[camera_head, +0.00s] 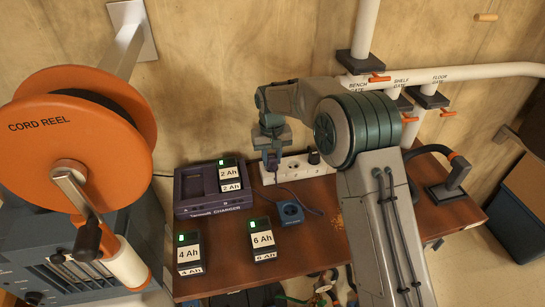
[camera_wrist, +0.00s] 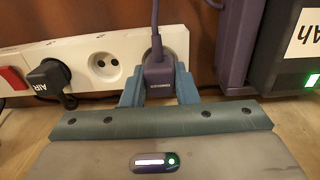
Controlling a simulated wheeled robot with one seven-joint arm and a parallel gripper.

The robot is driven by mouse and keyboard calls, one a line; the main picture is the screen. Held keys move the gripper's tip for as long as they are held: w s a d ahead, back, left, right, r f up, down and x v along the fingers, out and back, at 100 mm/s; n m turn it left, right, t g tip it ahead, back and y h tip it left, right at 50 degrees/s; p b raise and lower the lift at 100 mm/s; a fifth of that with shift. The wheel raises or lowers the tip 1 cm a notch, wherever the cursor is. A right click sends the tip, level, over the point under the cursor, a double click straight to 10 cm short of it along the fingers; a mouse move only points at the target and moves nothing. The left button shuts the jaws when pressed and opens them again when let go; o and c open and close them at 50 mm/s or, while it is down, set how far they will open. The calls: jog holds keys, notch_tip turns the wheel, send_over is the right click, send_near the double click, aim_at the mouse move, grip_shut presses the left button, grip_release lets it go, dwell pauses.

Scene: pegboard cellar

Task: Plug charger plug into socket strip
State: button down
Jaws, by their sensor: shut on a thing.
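The purple charger plug (camera_wrist: 158,74) is between my gripper's two blue-grey fingers (camera_wrist: 158,88) in the wrist view, with its purple cord rising from it. It is at the end socket of the white socket strip (camera_wrist: 118,45), over the round recess. I cannot tell how deep it sits. In the head view my gripper (camera_head: 272,157) is shut at the left end of the strip (camera_head: 293,170), and the plug is mostly hidden. The middle socket (camera_wrist: 104,66) is empty. A black plug marked AIR (camera_wrist: 50,78) sits beside it.
An orange cord reel (camera_head: 80,130) is at far left.

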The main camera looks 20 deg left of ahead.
jog(key=shift+f+b, duration=0.45)
jog(key=shift+f, duration=0.35)
dwell(1.0)
dwell(0.4)
jog(key=c, duration=0.6)
grip_release()
jog(key=shift+r, duration=0.1)
jog(key=shift+r, duration=0.15)
jog(key=shift+r+p, duration=2.25)
jog(key=shift+r, duration=1.15)
